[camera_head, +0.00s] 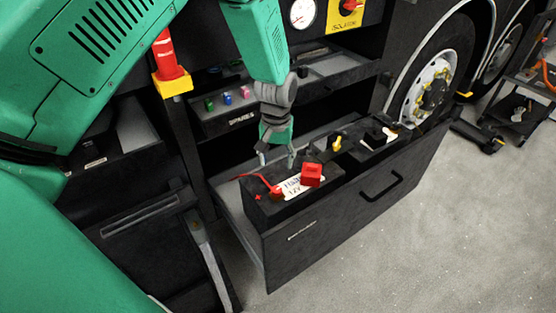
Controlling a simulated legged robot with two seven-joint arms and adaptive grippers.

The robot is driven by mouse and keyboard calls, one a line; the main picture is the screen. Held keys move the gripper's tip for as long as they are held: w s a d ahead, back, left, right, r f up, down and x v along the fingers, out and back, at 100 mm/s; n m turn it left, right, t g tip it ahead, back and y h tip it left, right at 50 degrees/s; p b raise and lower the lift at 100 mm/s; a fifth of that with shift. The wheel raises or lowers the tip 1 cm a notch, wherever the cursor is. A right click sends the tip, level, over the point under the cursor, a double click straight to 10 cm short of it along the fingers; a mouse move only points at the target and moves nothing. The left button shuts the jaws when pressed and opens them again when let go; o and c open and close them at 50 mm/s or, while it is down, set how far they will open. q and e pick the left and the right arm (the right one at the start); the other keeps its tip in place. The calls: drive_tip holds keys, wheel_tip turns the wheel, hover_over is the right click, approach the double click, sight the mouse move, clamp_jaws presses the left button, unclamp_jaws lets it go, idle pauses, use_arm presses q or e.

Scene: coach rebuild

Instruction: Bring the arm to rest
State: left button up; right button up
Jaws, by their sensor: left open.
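My left arm, green, comes in from the left and reaches down over an open black drawer (330,232) in the side of the coach. My left gripper (277,158) points down above the drawer, behind a black battery with a white label (291,188). Its fingers are apart with nothing seen between them. A red terminal cover (311,175) sits on the battery, and a red cable (256,178) runs to its left end. My right gripper is not in view.
A spares tray (240,118) with small coloured parts lies behind the gripper. A red and yellow post (170,67) stands left of it. A wheel (432,88) and a low trolley (518,115) are at the right. The grey floor (400,260) at front right is clear.

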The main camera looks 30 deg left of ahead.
use_arm(q)
drive_tip(key=s+f+m, duration=0.1)
drive_tip(key=s+f, duration=0.5)
drive_tip(key=s, duration=0.3)
drive_tip(key=s+f+m, duration=0.1)
drive_tip(key=s+f, duration=0.5)
drive_tip(key=s, duration=0.2)
drive_tip(key=s+d+m, duration=0.2)
drive_tip(key=s, duration=1.4)
wheel_tip(320, 180, down, 9)
drive_tip(key=w+d+m+b, duration=0.1)
drive_tip(key=w+b, duration=0.1)
drive_tip(key=b, duration=0.7)
drive_tip(key=shift+w+d+t, duration=0.2)
drive_tip(key=shift+w+t, duration=0.2)
